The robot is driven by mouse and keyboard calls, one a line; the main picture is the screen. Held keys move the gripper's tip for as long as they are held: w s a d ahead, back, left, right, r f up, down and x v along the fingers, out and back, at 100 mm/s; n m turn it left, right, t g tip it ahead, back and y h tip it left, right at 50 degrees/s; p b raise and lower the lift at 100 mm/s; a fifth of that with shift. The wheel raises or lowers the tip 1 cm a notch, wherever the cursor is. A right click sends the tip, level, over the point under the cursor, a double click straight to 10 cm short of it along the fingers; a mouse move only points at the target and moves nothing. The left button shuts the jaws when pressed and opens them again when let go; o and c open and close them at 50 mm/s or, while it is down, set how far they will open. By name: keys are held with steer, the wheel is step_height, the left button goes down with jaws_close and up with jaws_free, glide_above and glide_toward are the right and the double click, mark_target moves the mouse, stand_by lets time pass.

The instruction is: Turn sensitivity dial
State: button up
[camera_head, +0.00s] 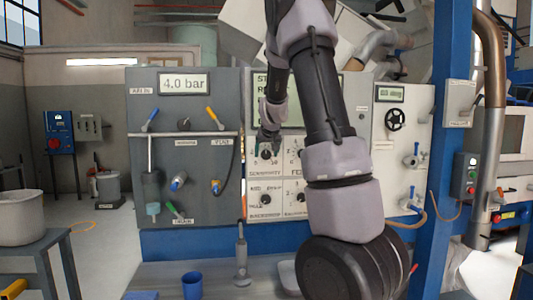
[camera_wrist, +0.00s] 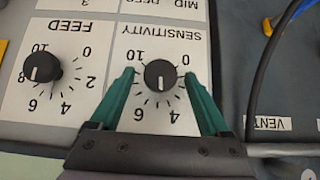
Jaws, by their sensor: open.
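The sensitivity dial (camera_wrist: 160,75) is a round black knob with a white pointer line on a white scale plate marked SENSITIVITY. The wrist view shows it upside down, with the pointer between 4 and 6. My gripper (camera_wrist: 160,79) has two green fingers, open, one on each side of the dial, with a visible gap to it on both sides. I cannot tell how far the fingertips are from the panel. In the head view the dial (camera_head: 265,153) shows just below my gripper (camera_head: 268,142), which partly overlaps its plate.
A similar feed dial (camera_wrist: 41,67) sits left of the sensitivity dial in the wrist view. A dark cable (camera_wrist: 265,70) hangs at the right. In the head view, a grey panel with valves (camera_head: 185,130) stands left, and a handwheel (camera_head: 395,120) is on the right panel.

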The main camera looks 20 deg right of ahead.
jaws_close()
steer(key=shift+d+m+y, duration=0.25)
steer(key=shift+m+y, duration=0.05)
steer(key=shift+y, duration=0.1)
steer(key=shift+s+d+m+t+y, duration=0.1)
steer(key=shift+m+t+y, duration=0.2)
steer(key=shift+y, duration=0.2)
steer(key=shift+d+f+m+t+y, duration=0.1)
steer(key=shift+m+t+y, duration=0.4)
steer(key=shift+y, duration=0.45)
steer(key=shift+f+m+t+y, duration=0.1)
steer(key=shift+m+t+y, duration=0.4)
steer(key=shift+y, duration=0.45)
jaws_free()
